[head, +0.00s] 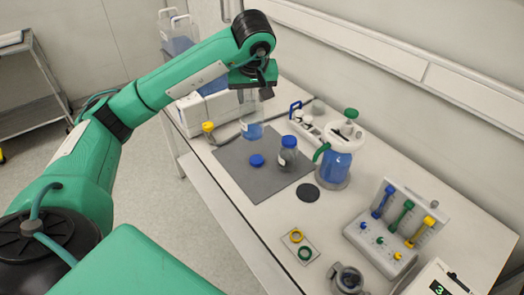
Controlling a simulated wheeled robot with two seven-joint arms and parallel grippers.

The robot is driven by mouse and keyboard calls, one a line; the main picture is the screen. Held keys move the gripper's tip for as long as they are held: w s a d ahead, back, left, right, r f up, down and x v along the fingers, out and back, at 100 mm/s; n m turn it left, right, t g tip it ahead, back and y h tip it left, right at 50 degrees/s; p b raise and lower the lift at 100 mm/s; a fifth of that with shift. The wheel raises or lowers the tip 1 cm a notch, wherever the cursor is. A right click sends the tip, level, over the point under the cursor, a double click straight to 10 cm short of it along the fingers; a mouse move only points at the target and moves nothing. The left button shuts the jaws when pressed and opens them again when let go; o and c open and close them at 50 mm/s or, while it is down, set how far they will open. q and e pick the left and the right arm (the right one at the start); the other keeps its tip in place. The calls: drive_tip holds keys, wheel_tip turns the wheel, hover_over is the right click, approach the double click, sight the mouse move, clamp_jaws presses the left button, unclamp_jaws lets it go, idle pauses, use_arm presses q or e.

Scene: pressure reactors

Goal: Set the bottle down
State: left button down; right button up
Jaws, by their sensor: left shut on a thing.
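A clear bottle (251,128) with pale blue liquid in its lower part hangs upright under my left gripper (254,88). The gripper is shut on the bottle near its top, and my wrist hides part of the grip. The bottle's base appears over the back left part of the grey mat (240,176); I cannot tell whether it touches. A loose blue cap (257,160) lies on the mat. A smaller bottle with a blue cap (288,152) stands on the mat to the right. My right gripper is not in view.
A blue-filled vessel with a green handle (337,162) stands right of the mat, beside a black disc (307,193). A rack with coloured valves (390,225) is at the right. The mat's front part is clear. A yellow knob (208,127) sits near the left edge.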

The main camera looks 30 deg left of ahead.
sight(251, 108)
use_arm(q)
drive_tip(key=f, duration=0.5)
drive_tip(key=shift+s+f, duration=0.15)
drive_tip(key=shift+s, duration=0.1)
wheel_tip(251, 108, down, 10)
drive_tip(key=shift+w+r+p, duration=0.1)
drive_tip(key=shift+r+p, duration=0.1)
drive_tip(key=shift+p, duration=0.8)
wheel_tip(251, 108, down, 5)
drive_tip(key=shift+r+p, duration=0.15)
drive_tip(key=shift+p, duration=0.2)
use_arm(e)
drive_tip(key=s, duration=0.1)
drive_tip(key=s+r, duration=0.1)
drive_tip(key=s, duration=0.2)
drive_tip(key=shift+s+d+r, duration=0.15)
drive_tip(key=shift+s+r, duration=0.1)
use_arm(q)
drive_tip(key=shift+f, duration=0.2)
drive_tip(key=c, duration=0.9)
unclamp_jaws()
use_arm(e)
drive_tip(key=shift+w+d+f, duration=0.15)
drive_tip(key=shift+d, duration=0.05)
